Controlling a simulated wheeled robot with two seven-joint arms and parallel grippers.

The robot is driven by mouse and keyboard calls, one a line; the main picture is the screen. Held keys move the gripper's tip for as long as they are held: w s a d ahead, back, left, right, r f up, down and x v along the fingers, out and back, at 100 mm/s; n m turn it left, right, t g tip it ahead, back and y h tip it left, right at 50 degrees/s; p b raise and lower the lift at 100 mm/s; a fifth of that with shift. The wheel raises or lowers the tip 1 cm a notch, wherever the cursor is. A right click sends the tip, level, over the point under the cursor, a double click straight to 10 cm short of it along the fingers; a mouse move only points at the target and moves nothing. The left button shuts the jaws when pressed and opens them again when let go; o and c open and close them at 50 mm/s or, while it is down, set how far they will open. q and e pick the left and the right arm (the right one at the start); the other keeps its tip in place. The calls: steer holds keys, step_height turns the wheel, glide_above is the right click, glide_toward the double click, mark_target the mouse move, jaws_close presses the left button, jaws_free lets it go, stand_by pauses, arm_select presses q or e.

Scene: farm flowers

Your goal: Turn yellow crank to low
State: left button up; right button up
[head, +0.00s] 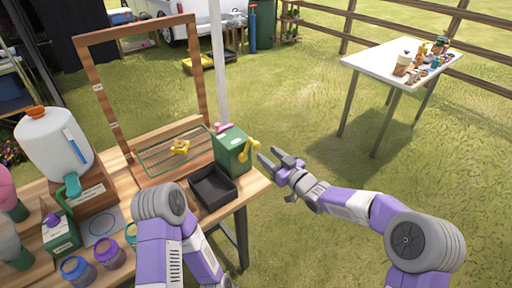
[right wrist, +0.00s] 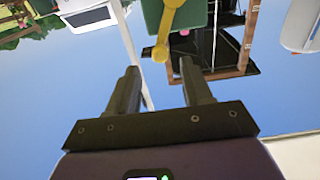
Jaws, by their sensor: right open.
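The yellow crank (head: 250,149) is on the right side of a green box (head: 231,157) at the right end of the wooden table. My right gripper (head: 273,158) is open and empty, just right of the crank and apart from it. In the right wrist view, the crank (right wrist: 161,50) hangs into the picture from the green box (right wrist: 192,16). Its knob end lies beyond and between the two open fingertips (right wrist: 160,68). My left arm crosses the front of the table, but its gripper is out of view.
A black tray (head: 212,190) sits in front of the green box. A wire rack (head: 160,156) with a yellow piece and a wooden frame (head: 90,90) stand left of it. A white table (head: 375,66) with small items is far right. Grass between is clear.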

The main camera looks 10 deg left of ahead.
mark_target(258, 146)
steer(key=shift+b+x, duration=0.45)
steer(key=shift+x, duration=3.3)
jaws_close()
